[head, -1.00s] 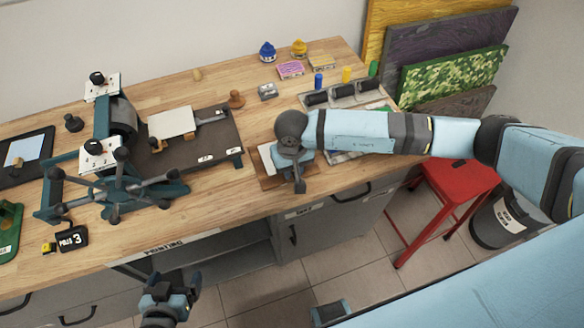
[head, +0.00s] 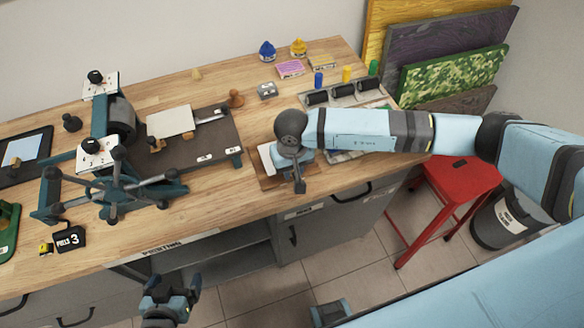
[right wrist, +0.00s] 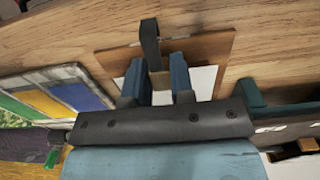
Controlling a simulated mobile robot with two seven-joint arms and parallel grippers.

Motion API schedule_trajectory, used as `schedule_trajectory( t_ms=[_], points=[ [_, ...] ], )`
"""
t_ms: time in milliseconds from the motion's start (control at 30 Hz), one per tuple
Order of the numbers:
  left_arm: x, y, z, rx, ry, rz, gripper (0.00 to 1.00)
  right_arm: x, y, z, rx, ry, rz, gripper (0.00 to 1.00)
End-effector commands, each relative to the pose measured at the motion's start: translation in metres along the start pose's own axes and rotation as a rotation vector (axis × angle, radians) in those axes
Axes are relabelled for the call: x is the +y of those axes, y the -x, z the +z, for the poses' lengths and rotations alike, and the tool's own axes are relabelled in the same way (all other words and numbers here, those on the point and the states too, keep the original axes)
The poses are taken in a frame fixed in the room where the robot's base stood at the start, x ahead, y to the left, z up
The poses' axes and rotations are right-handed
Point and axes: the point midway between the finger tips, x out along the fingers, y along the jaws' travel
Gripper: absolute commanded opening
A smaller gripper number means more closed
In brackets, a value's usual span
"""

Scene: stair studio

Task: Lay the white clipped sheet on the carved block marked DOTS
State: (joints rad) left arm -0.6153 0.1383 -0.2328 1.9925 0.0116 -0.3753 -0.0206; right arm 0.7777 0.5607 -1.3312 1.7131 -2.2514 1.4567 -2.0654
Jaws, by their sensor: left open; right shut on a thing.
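A white sheet (head: 267,155) lies on a brown wooden board (head: 262,182) near the bench's front edge. My right gripper (right wrist: 156,82) is over them, shut on a small tan piece that looks like the sheet's clip. White paper (right wrist: 201,80) shows beside its fingers in the right wrist view. My wrist hides much of the sheet and board in the head view. Another white sheet (head: 170,121) with a small tan piece lies on the dark press bed (head: 215,135). No DOTS marking is readable. My left gripper (head: 172,292) is open and empty, in front of the bench.
The press (head: 120,120) with its spoked wheel (head: 118,178) stands left of the board. Ink rollers (head: 343,90) lie behind my right wrist. A red stool (head: 465,178) stands to the right. Bare bench top lies between press bed and board.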

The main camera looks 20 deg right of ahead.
Motion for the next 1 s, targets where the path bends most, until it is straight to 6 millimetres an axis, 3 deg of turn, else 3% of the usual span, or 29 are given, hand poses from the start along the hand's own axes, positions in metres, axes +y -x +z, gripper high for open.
schedule_trajectory(
  t_ms=[1000],
  points=[
    [-0.0006,-0.0057,0.0087,0.000,0.000,-0.001,0.93,0.0003,-0.0024,-0.0005,0.001,0.000,0.001,0.00]
  ],
)
